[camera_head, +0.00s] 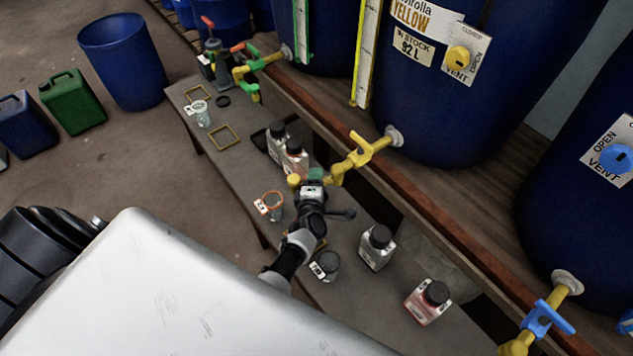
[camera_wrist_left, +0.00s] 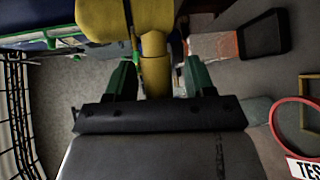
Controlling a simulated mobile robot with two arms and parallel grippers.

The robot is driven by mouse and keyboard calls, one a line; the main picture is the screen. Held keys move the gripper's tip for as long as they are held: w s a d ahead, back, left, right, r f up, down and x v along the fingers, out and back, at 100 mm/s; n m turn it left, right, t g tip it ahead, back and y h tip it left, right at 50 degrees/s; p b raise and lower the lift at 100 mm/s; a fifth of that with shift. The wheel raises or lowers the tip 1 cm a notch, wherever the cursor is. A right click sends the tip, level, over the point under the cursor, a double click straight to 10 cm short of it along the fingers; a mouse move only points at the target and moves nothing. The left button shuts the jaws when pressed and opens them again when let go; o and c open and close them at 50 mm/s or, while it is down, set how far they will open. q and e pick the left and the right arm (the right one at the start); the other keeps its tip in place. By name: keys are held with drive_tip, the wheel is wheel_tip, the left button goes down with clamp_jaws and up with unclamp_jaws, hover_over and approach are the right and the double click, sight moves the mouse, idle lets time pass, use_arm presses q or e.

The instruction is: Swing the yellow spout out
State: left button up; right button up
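The yellow spout (camera_head: 336,174) comes off the tap (camera_head: 362,152) low on the blue vat marked YELLOW (camera_head: 450,110) and reaches left over the bench. My left gripper (camera_head: 313,178) is at its outer end, partly covering it in the head view. In the left wrist view the spout's pipe (camera_wrist_left: 155,75) stands between the two green fingertips of the left gripper (camera_wrist_left: 160,80). The fingers are apart, with a visible gap beside the pipe, so the gripper is open around it. My right gripper is not in view.
A red-rimmed beaker (camera_head: 274,204) and two bottles (camera_head: 292,160) stand close to the left gripper. More bottles (camera_head: 378,248) and a dark-lidded jar (camera_head: 325,266) are nearer. A blue tap (camera_head: 542,318) is at right, a green tap (camera_head: 247,71) at the far end.

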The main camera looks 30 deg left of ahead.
use_arm(q)
drive_tip(key=shift+r, duration=0.1)
drive_tip(key=shift+s+d, duration=0.1)
drive_tip(key=shift+s, duration=0.25)
drive_tip(key=p+v, duration=0.4)
drive_tip(key=v, duration=0.6)
drive_tip(key=shift+p, duration=0.3)
